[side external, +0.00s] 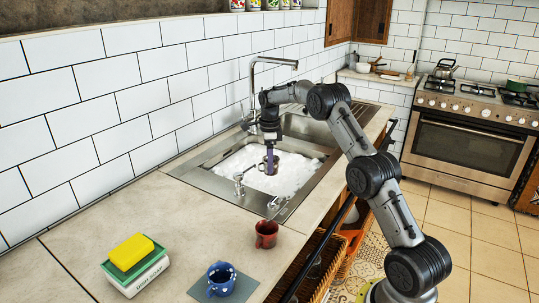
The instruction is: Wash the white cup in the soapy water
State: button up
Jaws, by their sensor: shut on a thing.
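My gripper (269,160) points down over the left sink basin, which is full of white soapy foam (238,175). Its fingers are shut on a small cup-like thing (268,169) at the foam's surface. The held thing looks dull and dark here, and the fingers and foam hide part of it, so I cannot tell whether it is the white cup. No other white cup shows clearly near the sink.
A red-brown mug (266,234) and a blue dotted mug (221,279) on a grey mat (242,288) stand on the front counter. A yellow sponge (130,251) lies on a dish soap box (136,276). The faucet (253,85) rises behind my gripper.

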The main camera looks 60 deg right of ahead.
notch_tip(320, 180, down, 11)
dwell(0.9)
jog(key=shift+w+d, duration=0.1)
jog(key=shift+w, duration=0.05)
dwell(0.4)
jog(key=shift+w+d, duration=0.4)
jog(key=shift+w, duration=0.45)
jog(key=shift+s+a, duration=0.25)
jog(key=shift+s, duration=0.25)
jog(key=shift+s+a, duration=0.2)
jog(key=shift+s, duration=0.3)
jog(key=shift+w, duration=0.15)
